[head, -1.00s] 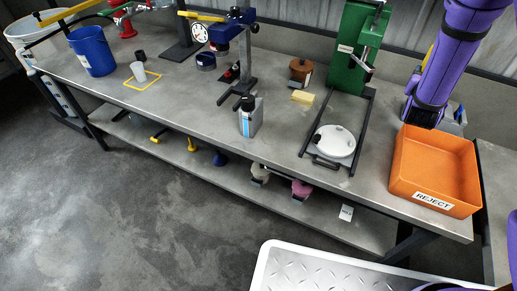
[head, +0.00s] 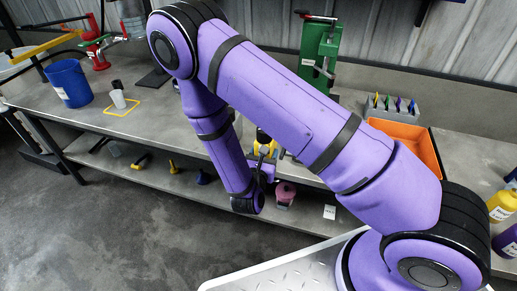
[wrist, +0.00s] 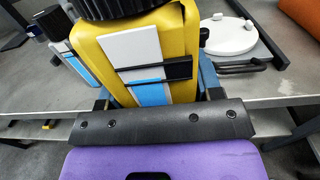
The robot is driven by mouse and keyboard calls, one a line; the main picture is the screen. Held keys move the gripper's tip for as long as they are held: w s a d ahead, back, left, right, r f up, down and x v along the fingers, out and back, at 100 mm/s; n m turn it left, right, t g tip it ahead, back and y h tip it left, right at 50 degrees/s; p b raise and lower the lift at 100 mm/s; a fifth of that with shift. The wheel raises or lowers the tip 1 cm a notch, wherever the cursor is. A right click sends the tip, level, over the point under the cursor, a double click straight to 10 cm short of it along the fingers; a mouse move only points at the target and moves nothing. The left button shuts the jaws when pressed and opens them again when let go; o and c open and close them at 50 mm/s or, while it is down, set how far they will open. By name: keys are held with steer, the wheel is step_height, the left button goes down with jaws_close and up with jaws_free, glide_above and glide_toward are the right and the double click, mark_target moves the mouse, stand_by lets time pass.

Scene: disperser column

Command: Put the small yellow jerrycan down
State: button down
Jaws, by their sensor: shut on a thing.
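My gripper (wrist: 160,100) is shut on the small yellow jerrycan (wrist: 88,50), which has a black cap and a white and blue label. The jerrycan fills the upper middle of the wrist view, close to the bench's front edge. In the head view my purple arm crosses the middle, and a little of the yellow jerrycan (head: 264,138) shows beside my gripper (head: 262,158). Its base is hidden, so I cannot tell whether it touches the bench (head: 150,125).
A grey jerrycan (wrist: 65,55) with a blue label stands just left of the held one. An orange bin (head: 420,140), a bottle rack (head: 392,108) and a blue bucket (head: 70,84) stand on the bench.

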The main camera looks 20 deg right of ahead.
steer(key=shift+s+a+f+h, duration=0.15)
steer(key=shift+s+f, duration=0.1)
steer(key=shift+s, duration=0.25)
steer(key=shift+s+f+h, duration=0.15)
steer(key=shift+s+f, duration=0.1)
steer(key=shift+s, duration=0.2)
steer(key=w+d, duration=0.1)
steer(key=w, duration=0.4)
steer(key=w+d+f, duration=0.1)
steer(key=w, duration=0.4)
steer(key=w+d, duration=0.1)
steer(key=w, duration=0.4)
steer(key=shift+f, duration=0.25)
steer(key=shift+w+f, duration=0.2)
steer(key=shift+f, duration=1.55)
steer(key=shift+f, duration=0.15)
steer(key=shift+c, duration=1.4)
jaws_free()
